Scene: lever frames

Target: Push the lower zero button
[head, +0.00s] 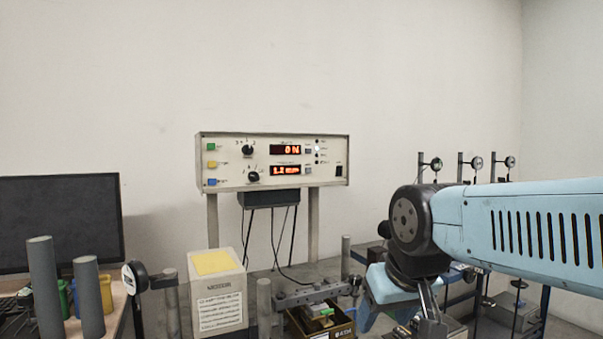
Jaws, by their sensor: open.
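The control box (225,150) stands on two posts against the wall. Its lower red display (285,170) has a small button (308,169) just to its right, which looks like the lower zero button; its label is too small to read. A similar upper button (307,151) sits beside the upper display (285,150). My blue arm comes in from the right. What appears to be my gripper (430,312) hangs below its dark joint, low and right of the box, well apart from the buttons. It is open; its fingertips are hard to make out.
A dark monitor (60,222) and grey cylinders (47,280) stand at left. A pale box with a yellow top (217,295) stands below the control box. Metal lever frames (315,293) crowd the lower middle. Gauges on posts (476,163) stand at right. The space before the panel is clear.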

